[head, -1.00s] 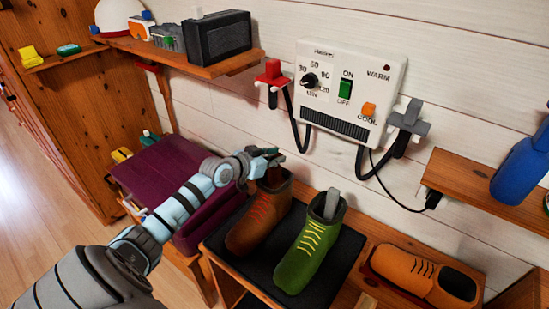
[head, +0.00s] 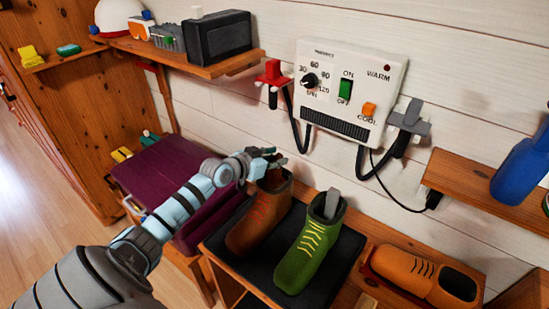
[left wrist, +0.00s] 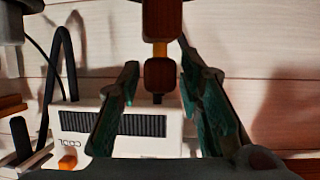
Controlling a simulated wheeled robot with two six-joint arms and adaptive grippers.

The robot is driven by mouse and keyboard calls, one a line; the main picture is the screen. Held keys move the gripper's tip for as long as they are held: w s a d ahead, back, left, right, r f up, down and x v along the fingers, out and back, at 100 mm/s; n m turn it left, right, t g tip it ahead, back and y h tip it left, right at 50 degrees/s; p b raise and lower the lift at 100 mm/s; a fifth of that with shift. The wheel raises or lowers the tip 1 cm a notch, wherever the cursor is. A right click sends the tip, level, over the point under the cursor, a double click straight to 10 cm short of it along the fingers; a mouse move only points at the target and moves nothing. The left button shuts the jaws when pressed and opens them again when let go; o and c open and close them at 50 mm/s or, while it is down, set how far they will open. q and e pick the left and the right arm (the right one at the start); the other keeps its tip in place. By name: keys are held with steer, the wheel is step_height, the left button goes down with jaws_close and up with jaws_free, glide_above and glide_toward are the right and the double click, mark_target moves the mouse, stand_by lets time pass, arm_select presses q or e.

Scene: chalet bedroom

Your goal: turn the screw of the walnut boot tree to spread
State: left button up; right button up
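In the left wrist view, the walnut boot tree (left wrist: 161,18) shows as a brown block with a brass-coloured shaft and a small brown knob (left wrist: 160,76). My left gripper (left wrist: 160,62) is open, its teal-padded fingers either side of the knob, with a gap visible on both sides. My right gripper is not in view.
The white dryer box (head: 350,85) is on the wall behind the boots, with hoses hanging from it. A grey upright piece (head: 332,203) stands in the green boot. An orange shoe (head: 425,277) lies to the right. A wooden shelf (head: 185,62) is above left.

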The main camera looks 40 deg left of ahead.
mark_target(271, 158)
arm_select(q)
steer(key=shift+s+a+r, duration=0.1)
steer(key=shift+s, duration=0.05)
steer(key=v, duration=0.6)
steer(key=shift+s+a, duration=0.1)
steer(key=shift+s, duration=0.05)
steer(key=shift+s+r, duration=0.25)
steer(key=shift+s, duration=0.15)
